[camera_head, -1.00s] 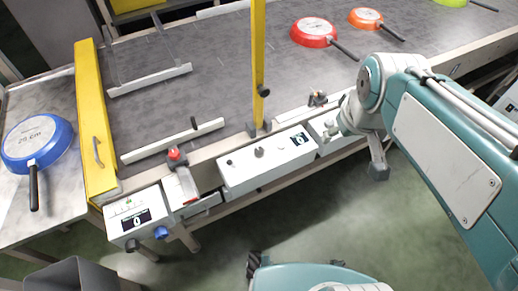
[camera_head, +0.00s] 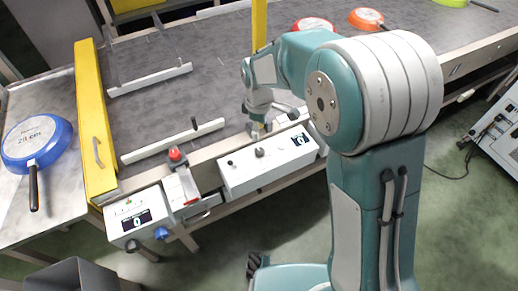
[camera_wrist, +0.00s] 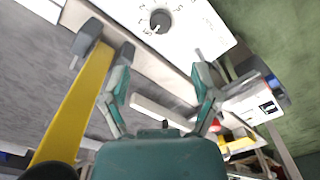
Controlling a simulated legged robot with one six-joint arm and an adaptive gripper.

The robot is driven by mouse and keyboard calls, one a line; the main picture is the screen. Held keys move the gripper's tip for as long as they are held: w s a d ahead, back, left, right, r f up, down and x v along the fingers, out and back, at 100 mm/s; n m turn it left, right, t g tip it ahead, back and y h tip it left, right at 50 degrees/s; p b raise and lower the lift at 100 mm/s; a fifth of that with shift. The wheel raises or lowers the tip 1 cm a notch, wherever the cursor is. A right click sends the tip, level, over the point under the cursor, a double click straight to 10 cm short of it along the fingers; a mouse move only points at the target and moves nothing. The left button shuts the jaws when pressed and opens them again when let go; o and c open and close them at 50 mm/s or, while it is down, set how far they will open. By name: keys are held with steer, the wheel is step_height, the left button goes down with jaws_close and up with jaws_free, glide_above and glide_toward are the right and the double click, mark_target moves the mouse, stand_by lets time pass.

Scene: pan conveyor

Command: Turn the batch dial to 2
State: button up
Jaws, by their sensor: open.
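A white control box (camera_head: 240,181) on the conveyor's front edge carries a dark round dial (camera_head: 259,152) and a small display (camera_head: 299,140) that seems to read 0. In the wrist view the dial (camera_wrist: 160,21) sits on a white face with numbers around it, at the top, beyond the fingers. Its pointer setting is too blurred to tell. No label shows that it is the batch dial. My gripper (camera_head: 258,127) is above and just behind this box, apart from the dial. In the wrist view my gripper (camera_wrist: 148,60) is open with nothing between its fingers.
A yellow post (camera_head: 259,28) rises close behind my gripper. A blue pan (camera_head: 37,143) lies on the left table; red (camera_head: 312,24) and orange pans (camera_head: 366,18) are on the belt.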

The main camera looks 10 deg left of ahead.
mark_target(260, 151)
step_height(260, 151, down, 11)
steer(key=shift+d+r, duration=0.1)
steer(key=shift+r, duration=0.05)
stand_by(0.4)
jaws_close()
